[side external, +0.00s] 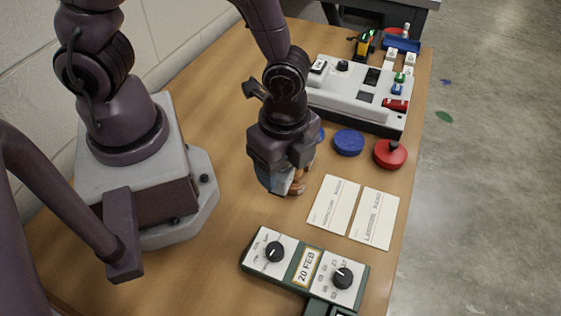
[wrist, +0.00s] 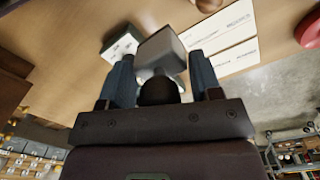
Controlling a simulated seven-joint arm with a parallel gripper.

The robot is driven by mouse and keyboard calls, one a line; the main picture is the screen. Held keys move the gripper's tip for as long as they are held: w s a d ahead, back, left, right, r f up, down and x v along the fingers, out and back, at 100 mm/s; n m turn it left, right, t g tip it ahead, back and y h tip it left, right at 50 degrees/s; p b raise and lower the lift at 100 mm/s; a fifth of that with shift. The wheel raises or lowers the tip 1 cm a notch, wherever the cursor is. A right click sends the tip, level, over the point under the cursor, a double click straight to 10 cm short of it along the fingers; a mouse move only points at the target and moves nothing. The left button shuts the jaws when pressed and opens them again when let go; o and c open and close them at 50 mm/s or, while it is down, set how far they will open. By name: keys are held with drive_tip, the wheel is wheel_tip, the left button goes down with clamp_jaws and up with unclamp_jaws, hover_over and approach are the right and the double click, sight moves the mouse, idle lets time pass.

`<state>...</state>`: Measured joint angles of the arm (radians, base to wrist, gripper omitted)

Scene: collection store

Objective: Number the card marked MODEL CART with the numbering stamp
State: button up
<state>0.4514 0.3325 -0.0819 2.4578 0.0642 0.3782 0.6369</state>
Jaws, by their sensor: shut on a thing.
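My gripper (side external: 287,182) points down over the table, just left of two white cards. In the wrist view its blue-grey fingers (wrist: 161,88) are shut on a stamp (wrist: 160,50) with a grey block-like head and a dark round part. The stamp is mostly hidden in the side view. The left card (side external: 333,205) and the right card (side external: 375,218) lie flat next to each other. Both carry printed words too small and blurred for me to tell which is MODEL CART. The stamp looks apart from the cards.
A green device (side external: 305,270) with two dials and a "20 FEB" label sits in front of the cards. A blue round pad (side external: 348,142) and a red one (side external: 390,153) lie behind them. A white console (side external: 358,92) stands farther back. The table's right edge is near the cards.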

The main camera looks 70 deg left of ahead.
drive_tip(key=w+f, duration=0.2)
drive_tip(key=w, duration=0.9)
drive_tip(key=m, duration=0.2)
hover_over(350, 191)
drive_tip(key=w, duration=0.1)
drive_tip(key=shift+d+r, duration=0.25)
drive_tip(key=shift+d, duration=0.2)
drive_tip(key=shift+f, duration=0.1)
drive_tip(key=f, duration=0.4)
drive_tip(key=shift+s+a, duration=0.3)
drive_tip(key=shift+s+a+f, duration=0.15)
drive_tip(key=shift+f, duration=1)
drive_tip(key=shift+f, duration=0.55)
drive_tip(key=shift+r, duration=0.15)
